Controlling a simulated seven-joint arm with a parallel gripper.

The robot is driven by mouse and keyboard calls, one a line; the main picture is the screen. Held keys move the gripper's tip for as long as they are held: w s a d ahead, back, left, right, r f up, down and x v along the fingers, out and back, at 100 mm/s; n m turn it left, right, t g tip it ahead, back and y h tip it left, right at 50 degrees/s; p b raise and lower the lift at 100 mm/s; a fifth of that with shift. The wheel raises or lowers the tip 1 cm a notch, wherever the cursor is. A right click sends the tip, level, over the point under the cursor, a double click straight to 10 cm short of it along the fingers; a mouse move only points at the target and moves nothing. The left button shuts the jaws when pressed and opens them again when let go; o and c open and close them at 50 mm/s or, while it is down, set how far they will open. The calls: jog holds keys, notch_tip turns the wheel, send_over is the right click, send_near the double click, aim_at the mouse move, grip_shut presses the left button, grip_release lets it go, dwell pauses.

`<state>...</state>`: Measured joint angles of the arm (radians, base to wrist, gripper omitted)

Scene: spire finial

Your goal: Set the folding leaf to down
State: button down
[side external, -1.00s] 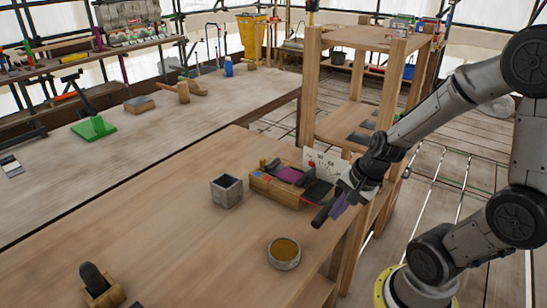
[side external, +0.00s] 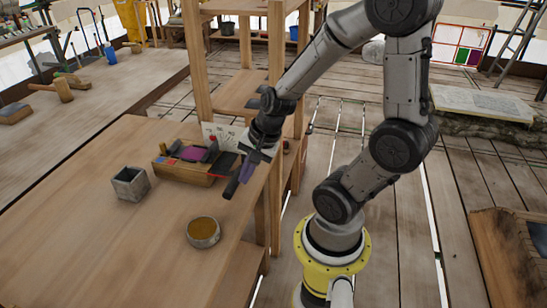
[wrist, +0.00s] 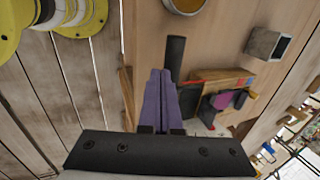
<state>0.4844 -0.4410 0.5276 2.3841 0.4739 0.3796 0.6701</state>
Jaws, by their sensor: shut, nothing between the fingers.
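A wooden block fixture (side external: 178,169) sits near the table's right edge, with a purple patch (side external: 192,153) and dark pieces on top. A dark flat panel (side external: 222,163) at its right end looks like the folding leaf; its exact angle is unclear. In the wrist view the fixture (wrist: 235,76) lies right of my fingers, and the dark panel (wrist: 190,98) is partly hidden beside them. My gripper (side external: 240,180) is shut, its purple fingers close together. A dark rounded bar (wrist: 175,58) extends past them over the table, just in front of the panel. Contact cannot be told.
A grey square cup (side external: 130,184) stands left of the fixture. A round bowl with amber contents (side external: 204,231) stands in front. A white card with markings (side external: 222,134) stands behind the fixture, near a wooden shelf post (side external: 275,150). The left of the table is clear.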

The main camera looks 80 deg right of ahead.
jog(key=s+r, duration=0.5)
jog(key=s, duration=0.5)
jog(key=shift+r, duration=0.4)
jog(key=w+a+r+n, duration=0.1)
jog(key=a+r+n, duration=0.3)
jog(key=n, duration=0.5)
jog(key=w+a+r+n+t, duration=0.1)
jog(key=w+a+r+n, duration=0.1)
jog(key=n, duration=0.7)
notch_tip(320, 180, up, 2)
jog(key=shift+w+a+r, duration=0.1)
jog(key=shift+w+a, duration=0.15)
jog(key=shift+a, duration=0.65)
